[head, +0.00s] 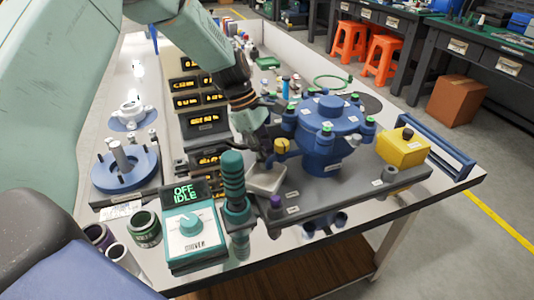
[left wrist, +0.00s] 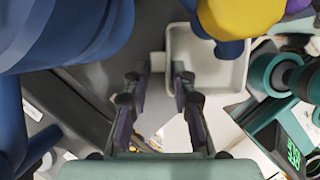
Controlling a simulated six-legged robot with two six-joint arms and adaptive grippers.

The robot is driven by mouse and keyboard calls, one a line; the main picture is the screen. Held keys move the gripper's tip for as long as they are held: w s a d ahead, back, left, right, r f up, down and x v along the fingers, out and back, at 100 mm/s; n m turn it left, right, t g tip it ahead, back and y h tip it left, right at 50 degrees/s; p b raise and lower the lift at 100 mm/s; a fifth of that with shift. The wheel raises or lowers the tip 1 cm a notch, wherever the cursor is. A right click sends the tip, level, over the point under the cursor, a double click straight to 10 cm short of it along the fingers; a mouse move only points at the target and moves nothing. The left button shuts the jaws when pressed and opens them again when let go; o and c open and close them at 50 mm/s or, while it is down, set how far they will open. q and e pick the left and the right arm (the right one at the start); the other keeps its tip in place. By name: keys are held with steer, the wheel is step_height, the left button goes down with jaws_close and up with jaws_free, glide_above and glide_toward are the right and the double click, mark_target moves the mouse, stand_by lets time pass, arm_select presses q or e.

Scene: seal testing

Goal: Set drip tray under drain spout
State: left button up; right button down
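The drip tray (head: 266,180), a shallow pale square pan, is by the front-left foot of the blue vessel (head: 328,118). In the left wrist view the tray (left wrist: 213,77) lies ahead and to the right of my fingers. A small pale tab on its near-left side sits between my fingertips. The yellow valve part (head: 282,146) hangs above the tray. In the left wrist view a blue spout (left wrist: 230,48) overlaps the tray's upper part. My right gripper is not in view.
A teal control box (head: 193,235) reading OFF IDLE and a teal-and-dark column (head: 234,190) stand close in front of the tray. A yellow box (head: 403,147) is right of the vessel. A blue flanged part (head: 125,170) sits at left.

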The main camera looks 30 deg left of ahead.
arm_select(q)
steer(key=shift+o, duration=1.3)
steer(key=shift+d, duration=0.15)
steer(key=shift+r, duration=0.2)
steer(key=p+v, duration=0.4)
steer(key=v, duration=0.8)
